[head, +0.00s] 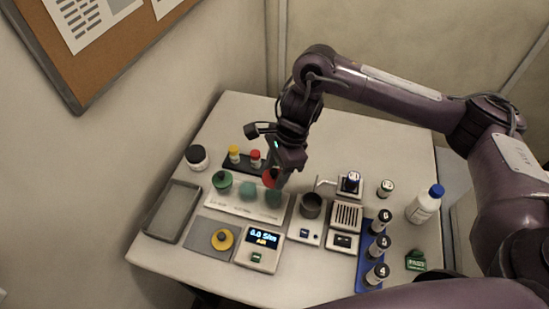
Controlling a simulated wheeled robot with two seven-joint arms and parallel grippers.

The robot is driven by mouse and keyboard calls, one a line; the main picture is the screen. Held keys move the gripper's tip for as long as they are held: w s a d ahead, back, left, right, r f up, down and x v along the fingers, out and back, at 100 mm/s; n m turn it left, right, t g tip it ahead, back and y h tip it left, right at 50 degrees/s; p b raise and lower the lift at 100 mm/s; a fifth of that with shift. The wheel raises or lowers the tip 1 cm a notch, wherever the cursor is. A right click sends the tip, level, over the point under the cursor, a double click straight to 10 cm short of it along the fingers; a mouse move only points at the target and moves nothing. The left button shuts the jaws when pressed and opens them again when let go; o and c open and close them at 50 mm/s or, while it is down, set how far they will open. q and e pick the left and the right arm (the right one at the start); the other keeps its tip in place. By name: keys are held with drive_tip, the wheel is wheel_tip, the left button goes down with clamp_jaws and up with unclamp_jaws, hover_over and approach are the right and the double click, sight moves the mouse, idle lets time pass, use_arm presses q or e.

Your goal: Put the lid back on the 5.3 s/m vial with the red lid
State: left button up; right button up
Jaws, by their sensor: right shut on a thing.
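My right gripper (277,174) is shut on a red lid (269,178), which is partly hidden by the fingers. It is over the right end of a white tray (210,202), near an open teal vial (272,199). I cannot tell whether lid and vial touch. Another open teal vial (248,189) stands in the middle of the tray. A vial with a green lid (222,180) stands at its left end. The tray labels are too small to read, so I cannot confirm which is 5.3 S/m. My left gripper is not in view.
A yellow lid (222,240) lies on a grey mat (198,236) beside a lit meter (260,250). Behind the tray, a dark rack (243,165) holds yellow-capped and red-capped bottles. A grey cup (311,205), a blue rack (364,268) and a white bottle (424,207) stand to the right.

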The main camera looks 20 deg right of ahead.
drive_tip(key=shift+s+a+f+b, duration=0.1)
drive_tip(key=shift+s+f+b, duration=0.05)
drive_tip(key=shift+f+b, duration=0.4)
wheel_tip(320, 180, down, 4)
drive_tip(key=b, duration=0.3)
drive_tip(key=shift+f, duration=0.2)
drive_tip(key=shift+f+b, duration=0.3)
drive_tip(key=shift+b, duration=0.25)
drive_tip(key=shift+f+b, duration=0.15)
drive_tip(key=shift+b, duration=0.25)
idle(1.1)
idle(0.4)
drive_tip(key=o, duration=1.5)
